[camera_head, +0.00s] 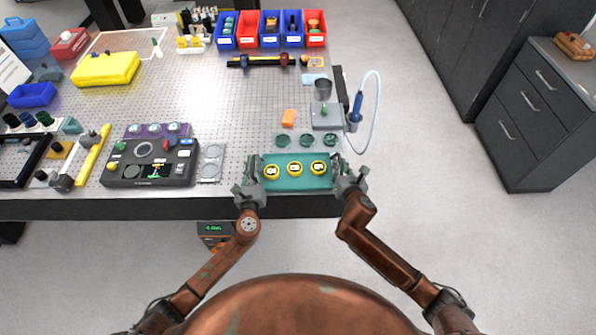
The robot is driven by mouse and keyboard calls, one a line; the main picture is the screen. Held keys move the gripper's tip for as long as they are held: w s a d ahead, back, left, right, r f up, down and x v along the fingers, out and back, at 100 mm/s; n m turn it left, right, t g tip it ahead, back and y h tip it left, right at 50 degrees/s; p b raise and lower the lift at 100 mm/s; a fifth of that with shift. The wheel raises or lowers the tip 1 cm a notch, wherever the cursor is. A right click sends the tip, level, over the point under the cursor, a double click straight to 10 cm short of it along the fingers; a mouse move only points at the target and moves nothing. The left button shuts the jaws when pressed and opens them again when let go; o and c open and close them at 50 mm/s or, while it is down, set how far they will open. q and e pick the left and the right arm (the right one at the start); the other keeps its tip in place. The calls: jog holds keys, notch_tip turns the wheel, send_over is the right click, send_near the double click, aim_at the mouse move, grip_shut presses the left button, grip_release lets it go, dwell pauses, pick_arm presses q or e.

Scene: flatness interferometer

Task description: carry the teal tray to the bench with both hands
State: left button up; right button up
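The teal tray (296,186) is at the bench's front edge, with three yellow ring-shaped pieces (295,169) in a row on it. I cannot tell whether it rests on the bench or is held just above it. My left gripper (254,186) is at the tray's left end and my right gripper (346,180) is at its right end. Both seem to touch the tray ends. The fingertips are small and partly hidden against the tray, so their grip is unclear.
The perforated bench (235,125) holds three dark green discs (306,140) just behind the tray. A grey block (327,115) and a blue pen-like tool (356,107) with a looped cable stand behind on the right. A black control box (150,163) is on the left. Open floor lies to the right.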

pick_arm(q)
grip_shut()
pick_arm(e)
grip_shut()
pick_arm(q)
jog(key=shift+r, duration=0.1)
pick_arm(e)
jog(key=shift+r, duration=0.1)
